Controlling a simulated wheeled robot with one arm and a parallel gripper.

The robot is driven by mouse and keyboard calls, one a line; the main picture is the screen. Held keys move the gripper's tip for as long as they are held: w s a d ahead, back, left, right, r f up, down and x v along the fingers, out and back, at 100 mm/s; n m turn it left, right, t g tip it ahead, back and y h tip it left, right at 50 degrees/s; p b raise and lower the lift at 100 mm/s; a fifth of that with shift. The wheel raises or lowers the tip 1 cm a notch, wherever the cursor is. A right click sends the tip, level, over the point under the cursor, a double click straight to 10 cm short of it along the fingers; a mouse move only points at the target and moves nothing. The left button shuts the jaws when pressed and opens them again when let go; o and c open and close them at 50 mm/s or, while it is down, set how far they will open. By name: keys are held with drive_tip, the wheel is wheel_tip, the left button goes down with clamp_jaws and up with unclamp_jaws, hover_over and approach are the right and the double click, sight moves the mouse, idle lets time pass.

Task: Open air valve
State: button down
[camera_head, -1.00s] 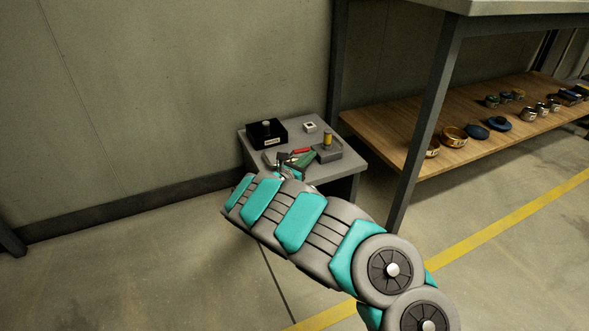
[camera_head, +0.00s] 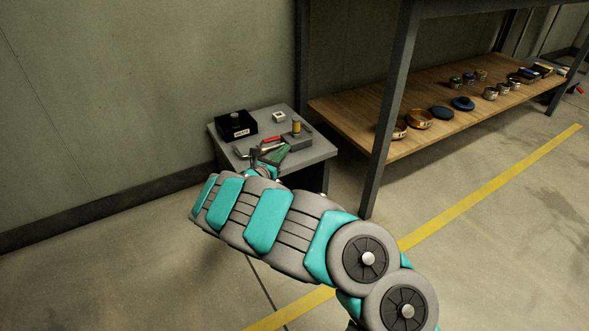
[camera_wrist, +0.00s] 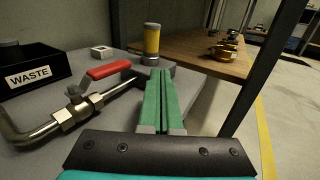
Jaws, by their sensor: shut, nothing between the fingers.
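The valve has a red lever handle (camera_wrist: 109,69) on a bent metal pipe (camera_wrist: 60,124) at the left of the wrist view. In the head view the red handle (camera_head: 271,139) shows small on the grey side table (camera_head: 327,149). My gripper (camera_wrist: 160,72) has its green fingers shut together with nothing between them. It is just right of the valve, and the handle appears apart from the fingers. The gripper (camera_head: 275,154) also shows over the front of the table in the head view. Part of the pipe is hidden behind my gripper in the head view.
A black box marked WASTE (camera_wrist: 36,68) stands behind the valve. A small white block (camera_wrist: 102,51) and a yellow cylinder (camera_wrist: 152,38) on a grey base stand at the table's back. To the right, a workbench leg (camera_head: 389,110) and a wooden shelf (camera_head: 362,123) hold several containers.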

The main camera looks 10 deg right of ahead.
drive_tip(key=s+d+p, duration=0.1)
drive_tip(key=s+d, duration=0.2)
drive_tip(key=s, duration=0.7)
drive_tip(key=shift+d, duration=0.2)
